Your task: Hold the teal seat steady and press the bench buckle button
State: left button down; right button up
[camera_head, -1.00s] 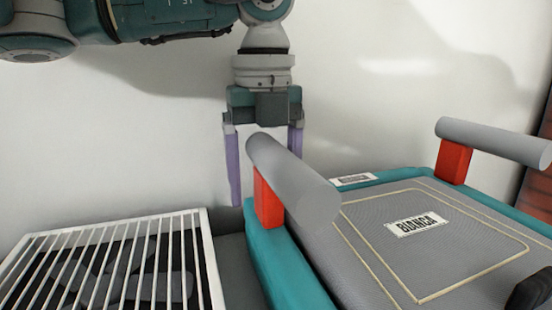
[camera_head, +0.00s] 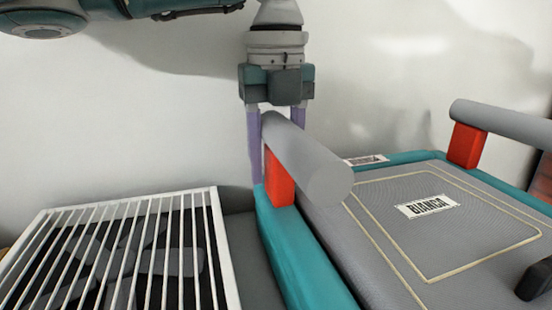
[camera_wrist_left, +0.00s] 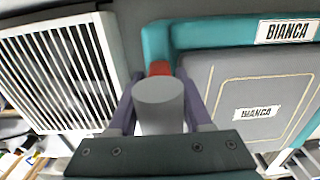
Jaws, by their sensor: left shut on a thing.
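The teal seat (camera_head: 290,262) has a grey padded top with a BIANCA label, and its rim also shows in the left wrist view (camera_wrist_left: 156,45). Two grey armrest bars stand on red posts; the near one (camera_head: 305,160) is on the seat's left side. My left gripper (camera_head: 276,150) points down with its purple fingers on either side of this bar, shut on it. In the left wrist view the bar's end (camera_wrist_left: 160,95) sits between the fingers. A black part (camera_head: 533,280) shows at the right edge; I cannot tell if it is the buckle. My right gripper is not in view.
A white slatted crate (camera_head: 215,235) with dark grey pieces inside stands left of the seat, close beside it. The far armrest bar (camera_head: 500,125) rises at the right. A plain pale wall (camera_head: 130,120) is behind.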

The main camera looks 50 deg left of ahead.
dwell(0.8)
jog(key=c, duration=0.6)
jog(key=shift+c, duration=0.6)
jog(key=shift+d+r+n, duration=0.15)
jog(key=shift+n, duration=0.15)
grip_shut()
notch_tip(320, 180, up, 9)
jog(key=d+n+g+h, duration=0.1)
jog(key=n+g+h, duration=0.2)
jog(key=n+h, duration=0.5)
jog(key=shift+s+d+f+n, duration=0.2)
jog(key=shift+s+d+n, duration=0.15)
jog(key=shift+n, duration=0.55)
